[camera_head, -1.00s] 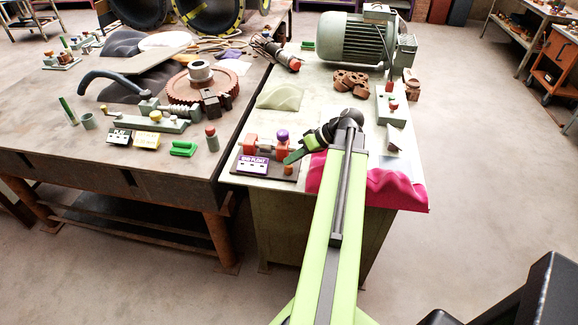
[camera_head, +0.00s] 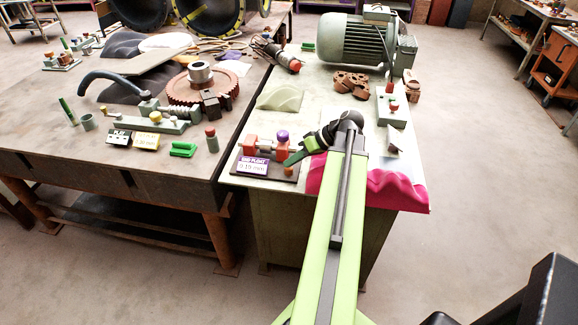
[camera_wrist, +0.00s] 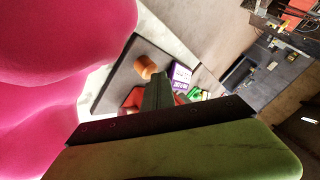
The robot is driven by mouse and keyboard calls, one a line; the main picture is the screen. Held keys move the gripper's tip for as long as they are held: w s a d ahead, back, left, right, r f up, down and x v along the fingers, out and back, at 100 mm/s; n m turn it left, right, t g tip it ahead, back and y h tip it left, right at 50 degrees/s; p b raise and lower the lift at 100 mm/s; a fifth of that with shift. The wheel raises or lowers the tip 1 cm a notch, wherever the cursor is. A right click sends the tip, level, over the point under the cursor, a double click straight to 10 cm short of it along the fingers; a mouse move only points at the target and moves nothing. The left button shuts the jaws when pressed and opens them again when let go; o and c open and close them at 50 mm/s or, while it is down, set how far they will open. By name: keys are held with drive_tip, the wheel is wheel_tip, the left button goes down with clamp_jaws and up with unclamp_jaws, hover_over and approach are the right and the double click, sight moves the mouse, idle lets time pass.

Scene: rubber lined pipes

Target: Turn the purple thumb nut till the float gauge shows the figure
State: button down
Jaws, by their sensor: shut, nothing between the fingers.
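The purple thumb nut (camera_head: 282,135) tops an orange-red post of a small fixture on a dark base plate (camera_head: 262,171) at the front of the right bench. The purple and white END FLOAT gauge card (camera_head: 253,165) stands at its front left; its small lower line seems to read 0.15 mm. My gripper (camera_head: 289,161) is shut and empty, its tip pointing left over the fixture, just below and right of the nut. I cannot tell whether it touches anything. In the wrist view my gripper (camera_wrist: 158,88) hides part of the fixture; the nut does not show.
An orange knob (camera_head: 288,171) stands on the base plate near my fingertips. Pink cloth (camera_head: 375,190) covers the bench's front right corner. A green motor (camera_head: 352,40) stands at the back. The left table holds a reddish gear (camera_head: 203,88) and other fixtures.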

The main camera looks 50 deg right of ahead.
sight(292, 168)
drive_tip(key=shift+r+p, duration=0.85)
drive_tip(key=shift+r, duration=0.1)
wheel_tip(292, 168, up, 5)
drive_tip(key=p, duration=0.5)
idle(0.3)
